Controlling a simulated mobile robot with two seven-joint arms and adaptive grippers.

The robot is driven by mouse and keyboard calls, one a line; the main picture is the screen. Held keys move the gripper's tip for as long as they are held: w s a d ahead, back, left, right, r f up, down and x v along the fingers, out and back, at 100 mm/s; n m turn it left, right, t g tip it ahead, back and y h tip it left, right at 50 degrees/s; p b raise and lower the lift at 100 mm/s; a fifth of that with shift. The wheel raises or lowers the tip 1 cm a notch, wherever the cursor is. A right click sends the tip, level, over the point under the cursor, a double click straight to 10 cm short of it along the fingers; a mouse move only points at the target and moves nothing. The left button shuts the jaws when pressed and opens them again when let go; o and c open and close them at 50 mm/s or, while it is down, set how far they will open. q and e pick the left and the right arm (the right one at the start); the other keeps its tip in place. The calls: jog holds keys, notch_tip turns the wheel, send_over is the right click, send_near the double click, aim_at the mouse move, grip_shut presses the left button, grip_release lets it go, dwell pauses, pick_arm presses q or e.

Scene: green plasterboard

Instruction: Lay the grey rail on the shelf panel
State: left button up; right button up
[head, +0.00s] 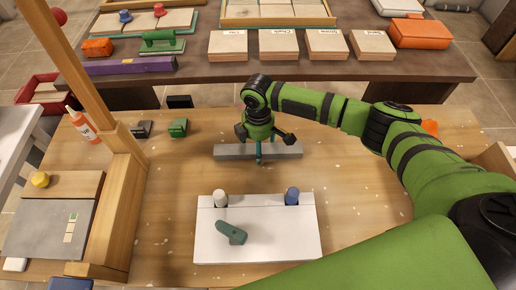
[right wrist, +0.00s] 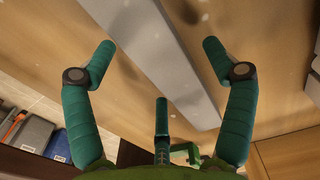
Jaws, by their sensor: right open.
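The grey rail (head: 284,152) lies on the wooden workbench, running left to right behind the white shelf panel (head: 270,247). My right gripper (head: 261,142) is over the rail's middle and hides part of it. In the right wrist view, the rail (right wrist: 163,58) runs diagonally between the spread fingers of my right gripper (right wrist: 158,50), which are open. I cannot tell whether a finger touches it. The shelf panel lies flat nearer to me, with a white knob (head: 220,198), a blue knob (head: 292,196) and a green handle-like piece (head: 231,233) on it. My left gripper is out of view.
A wooden post and beam (head: 116,205) stand left of the panel. A glue bottle (head: 82,125) and small dark and green blocks (head: 178,127) are at the back left. A dark table (head: 200,72) with wooden boxes stands behind. Bench space between rail and panel is clear.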

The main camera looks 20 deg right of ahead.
jog(key=shift+c, duration=0.8)
jog(key=c, duration=1.2)
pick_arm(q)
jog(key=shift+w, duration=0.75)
pick_arm(e)
jog(key=shift+c, duration=0.2)
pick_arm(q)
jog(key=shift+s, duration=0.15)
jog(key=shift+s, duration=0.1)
pick_arm(e)
jog(key=shift+r, duration=0.1)
